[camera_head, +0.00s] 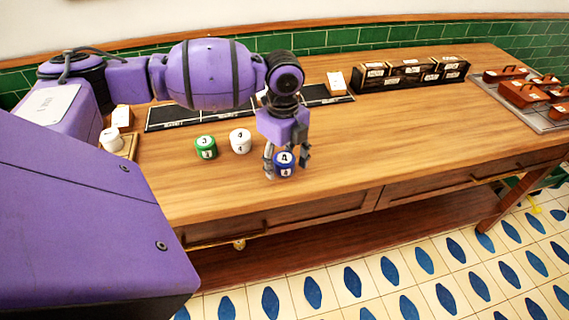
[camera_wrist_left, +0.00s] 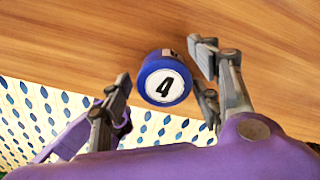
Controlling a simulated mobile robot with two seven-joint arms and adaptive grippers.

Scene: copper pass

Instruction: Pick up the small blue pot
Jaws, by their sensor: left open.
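The small blue pot (camera_head: 285,170) stands on the wooden table near its front edge, with a white top marked 4. In the left wrist view the blue pot (camera_wrist_left: 164,80) lies ahead between the open fingers. My left gripper (camera_head: 286,163) points down over the pot, with its fingers apart on either side of it. In the left wrist view my left gripper (camera_wrist_left: 163,88) shows a gap between each finger and the pot. My right gripper is in neither view.
A green pot (camera_head: 206,148) and a white pot (camera_head: 240,141) stand left of the blue one. A black strip (camera_head: 180,117) lies behind them. A dark rack (camera_head: 411,74) and a tray of reddish boxes (camera_head: 485,92) are at right. The middle right tabletop is clear.

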